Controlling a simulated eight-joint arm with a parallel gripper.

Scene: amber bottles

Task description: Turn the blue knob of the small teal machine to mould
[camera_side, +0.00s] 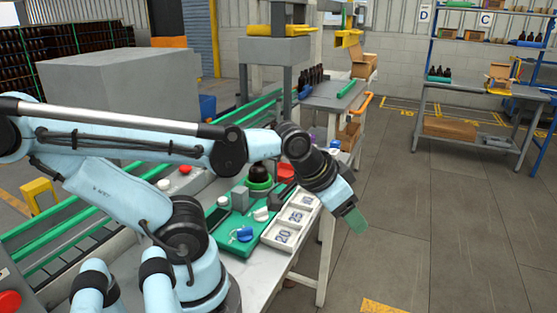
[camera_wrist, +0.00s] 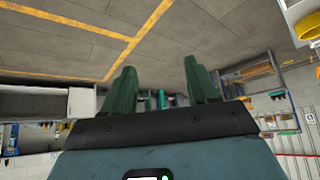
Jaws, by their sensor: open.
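The small teal machine (camera_side: 227,262) stands on the white table in the side view, with a blue knob (camera_side: 243,234) on its top near the front. A white knob or button (camera_side: 261,214) and a dark bottle on a green ring (camera_side: 259,177) are beside it. The knob's marks are too small to read. My gripper (camera_side: 357,222) is in the air to the right of the machine, past the table edge, pointing down and right, and touches nothing. In the wrist view its two green fingers (camera_wrist: 160,88) are apart with nothing held between them.
A white tray with numbered compartments (camera_side: 290,228) sits along the machine's right side. A red button (camera_side: 186,169) is behind it on the left. The table's edge (camera_side: 293,258) runs close by. The floor (camera_side: 440,220) to the right is clear. Shelves (camera_side: 485,90) stand far back.

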